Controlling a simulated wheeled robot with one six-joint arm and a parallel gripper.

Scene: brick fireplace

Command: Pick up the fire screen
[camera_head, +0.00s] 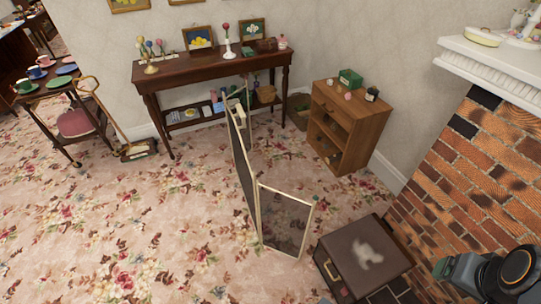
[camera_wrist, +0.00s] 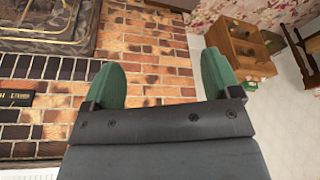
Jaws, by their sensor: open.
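The fire screen (camera_head: 240,150) is a folding screen with dark mesh panels and thin cream frames. It stands upright on the floral carpet in the middle of the head view, its near panel (camera_head: 284,220) angled to the right. In the wrist view my gripper (camera_wrist: 160,82) is open and empty, with two green fingers spread apart and the brick fireplace behind them. The fire screen does not show in the wrist view. In the head view part of my arm shows at the lower right, well apart from the screen.
A brown box (camera_head: 345,250) stands just right of the screen's near panel. A small wooden cabinet (camera_head: 345,125) and a dark console table (camera_head: 180,83) stand behind. The brick fireplace (camera_head: 470,190) rises at the right. The carpet (camera_head: 120,220) left of the screen is clear.

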